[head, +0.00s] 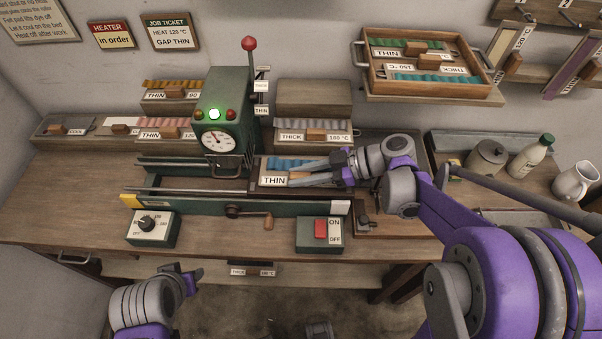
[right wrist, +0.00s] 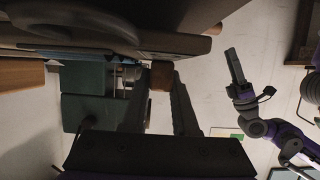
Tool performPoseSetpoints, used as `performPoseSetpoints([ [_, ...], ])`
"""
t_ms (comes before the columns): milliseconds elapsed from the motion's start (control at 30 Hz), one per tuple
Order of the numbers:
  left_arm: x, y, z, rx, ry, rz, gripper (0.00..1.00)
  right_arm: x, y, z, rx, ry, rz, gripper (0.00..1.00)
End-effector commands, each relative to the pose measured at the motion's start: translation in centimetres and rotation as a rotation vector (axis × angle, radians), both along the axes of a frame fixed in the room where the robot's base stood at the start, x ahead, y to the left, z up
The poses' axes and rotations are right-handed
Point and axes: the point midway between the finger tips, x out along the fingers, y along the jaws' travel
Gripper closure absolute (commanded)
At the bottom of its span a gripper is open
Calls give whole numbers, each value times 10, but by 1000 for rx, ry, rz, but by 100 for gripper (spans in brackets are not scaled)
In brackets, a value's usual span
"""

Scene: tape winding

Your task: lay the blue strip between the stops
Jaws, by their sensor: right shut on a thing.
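Blue wavy strips (head: 292,162) sit in a tray labelled THIN (head: 273,181) on the bench, right of the green press (head: 222,115). My right gripper (head: 292,181) reaches in from the right and is shut on the tray's wooden handle (right wrist: 160,76). The fingers partly hide the tray front. A green rail (head: 190,207) runs along the front of the press, with a yellow end piece (head: 131,202) at left and a white one (head: 340,207) at right; I cannot tell whether these are the stops. My left gripper (head: 186,276) hangs low at left, its jaw gap unclear.
A dial box (head: 152,228) and a red ON/OFF switch box (head: 320,235) stand at the bench front. A crank (head: 250,214) sticks out between them. Other strip trays stand behind; a wooden tray (head: 430,65) hangs above. A jar, bottle and jug (head: 575,181) stand at right.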

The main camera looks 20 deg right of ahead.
Motion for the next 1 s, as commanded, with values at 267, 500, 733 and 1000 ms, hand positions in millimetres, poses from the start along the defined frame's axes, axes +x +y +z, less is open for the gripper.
performPoseSetpoints([
  [267,0,0,-2,0,1,0,56,0,0,-2,0,0,0,100],
  [500,-2,0,-7,0,4,0,56,-1,-1,-9,0,1,0,100],
  [733,-2,0,-7,0,3,0,56,0,-1,-9,0,0,0,100],
  [1000,-2,0,-7,0,3,0,56,-1,-1,-9,0,0,0,38],
])
